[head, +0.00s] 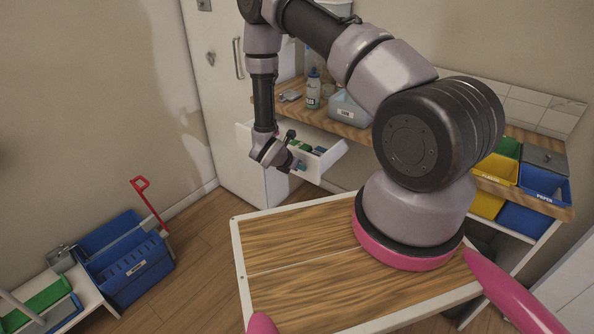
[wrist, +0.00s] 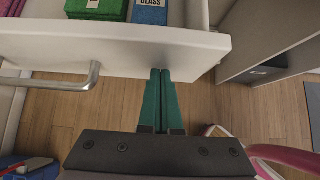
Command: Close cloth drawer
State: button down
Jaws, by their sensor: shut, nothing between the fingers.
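The cloth drawer (head: 328,160) is white and stands open below the wooden counter in the head view. Its front panel (wrist: 130,48) crosses the upper part of the wrist view, with a metal bar handle (wrist: 60,83) at the left. Inside lie a green cloth stack (wrist: 96,8) and a blue one labelled GLASS (wrist: 150,11); something pink shows at the far left. My gripper (wrist: 160,72) has its green fingers together and empty. Its tips are at the front panel's edge, right of the handle; I cannot tell whether they touch. In the head view my gripper (head: 298,166) is beside the drawer front.
The wooden counter (head: 345,126) above holds a bottle (head: 313,90) and a grey bin (head: 347,109). Yellow (head: 497,168) and blue (head: 542,182) bins stand at the right. A blue toolbox (head: 125,262) is at the lower left.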

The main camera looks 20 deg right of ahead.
jog(key=w+d, duration=0.4)
jog(key=d, duration=0.1)
jog(key=w+d, duration=0.4)
jog(key=d, duration=0.2)
jog(key=w+d, duration=0.4)
jog(key=d, duration=0.1)
jog(key=shift+w+d, duration=0.1)
jog(key=shift+d, duration=0.25)
jog(key=shift+w+d, duration=0.2)
jog(key=shift+d, duration=0.1)
jog(key=shift+d+r, duration=0.1)
jog(key=shift+r, duration=0.05)
